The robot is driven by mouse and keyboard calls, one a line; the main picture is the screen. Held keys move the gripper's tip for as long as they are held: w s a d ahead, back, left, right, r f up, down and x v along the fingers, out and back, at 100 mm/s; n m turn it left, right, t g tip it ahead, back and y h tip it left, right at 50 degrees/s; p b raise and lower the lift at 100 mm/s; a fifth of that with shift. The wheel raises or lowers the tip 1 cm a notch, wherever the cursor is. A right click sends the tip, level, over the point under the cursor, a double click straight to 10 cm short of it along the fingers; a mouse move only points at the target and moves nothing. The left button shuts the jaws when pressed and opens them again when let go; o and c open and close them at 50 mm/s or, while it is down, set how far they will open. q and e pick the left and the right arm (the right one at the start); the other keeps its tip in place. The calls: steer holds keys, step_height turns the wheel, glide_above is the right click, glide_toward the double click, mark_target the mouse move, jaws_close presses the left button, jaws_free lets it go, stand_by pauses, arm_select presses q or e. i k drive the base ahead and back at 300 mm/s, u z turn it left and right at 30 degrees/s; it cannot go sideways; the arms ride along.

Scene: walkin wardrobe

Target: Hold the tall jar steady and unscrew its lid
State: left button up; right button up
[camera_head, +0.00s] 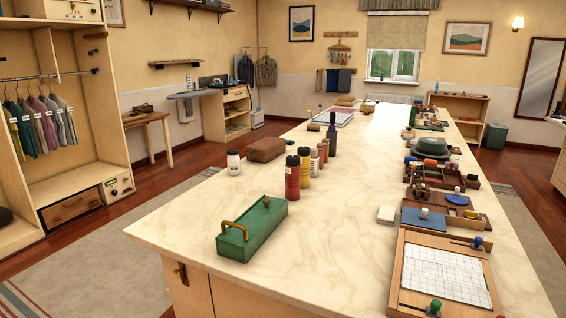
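Several jars and bottles stand upright on the pale marble island top (330,245). A red jar with a black lid (292,178) is the tallest-looking one near the middle. A yellow jar with a dark lid (304,168) stands just behind it to the right. A dark narrow bottle (332,138) stands farther back. I cannot tell for certain which one is the tall jar. The lids look seated on their jars. Neither of my grippers shows.
A green box with a brass handle (250,230) lies in front of the jars. A wooden tray with a white grid sheet (445,275) and organisers (440,205) line the right side. The front middle of the top is clear.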

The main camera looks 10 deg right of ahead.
mark_target(233, 162)
steer(key=u, duration=1.2)
steer(key=i, duration=5.9)
steer(key=z, duration=4.15)
steer(key=i, duration=0.75)
steer(key=z, duration=0.05)
